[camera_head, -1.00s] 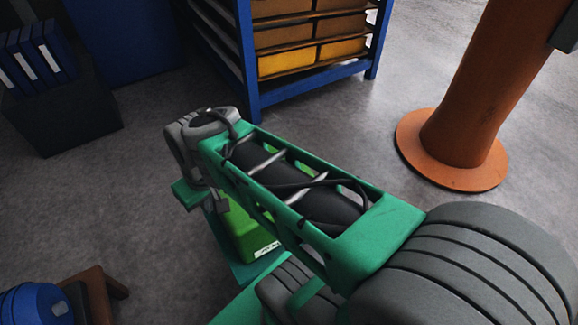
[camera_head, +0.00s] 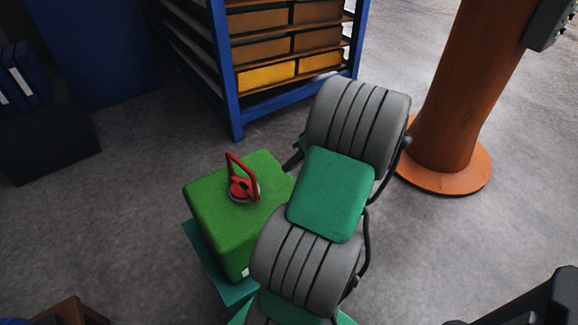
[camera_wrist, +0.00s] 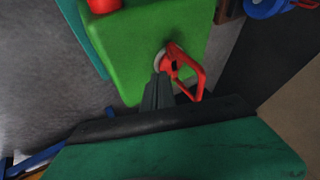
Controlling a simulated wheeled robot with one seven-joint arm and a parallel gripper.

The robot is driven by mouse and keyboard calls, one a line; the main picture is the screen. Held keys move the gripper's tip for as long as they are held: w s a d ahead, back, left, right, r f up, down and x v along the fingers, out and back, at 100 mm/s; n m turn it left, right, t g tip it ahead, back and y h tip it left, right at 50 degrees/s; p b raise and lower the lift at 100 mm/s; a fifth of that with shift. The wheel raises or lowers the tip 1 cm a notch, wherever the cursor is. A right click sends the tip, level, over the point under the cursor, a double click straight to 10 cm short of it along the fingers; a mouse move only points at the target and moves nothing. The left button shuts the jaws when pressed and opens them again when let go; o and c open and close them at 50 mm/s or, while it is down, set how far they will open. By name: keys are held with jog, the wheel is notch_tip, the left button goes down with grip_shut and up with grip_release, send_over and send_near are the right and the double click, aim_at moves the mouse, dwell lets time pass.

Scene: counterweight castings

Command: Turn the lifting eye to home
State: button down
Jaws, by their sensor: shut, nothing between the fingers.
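The green casting (camera_head: 215,212) is a block with the red lifting eye (camera_head: 240,183) on its top. The eye is a loop on a round grey base, leaning up and to the left in the head view. In the wrist view the eye (camera_wrist: 188,70) lies just right of the fingertips, on the green casting (camera_wrist: 135,45). My gripper (camera_wrist: 158,80) is shut and empty, its dark fingers overlapping the edge of the eye's base in that view. In the head view my arm hides most of the gripper; touch cannot be told. No home mark is discernible.
A teal support (camera_head: 205,262) is under the casting. A blue shelf rack (camera_head: 230,100) with brown and yellow bins stands behind. An orange column (camera_head: 455,90) is at the right. A red part (camera_wrist: 103,5) shows at the wrist view's top edge.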

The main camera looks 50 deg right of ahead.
jog(key=x, duration=0.6)
jog(key=shift+f+b, duration=0.1)
jog(key=shift+b, duration=0.25)
jog(key=a, duration=0.2)
jog(key=w+a, duration=0.1)
jog(key=a, duration=0.1)
jog(key=shift+w, duration=0.2)
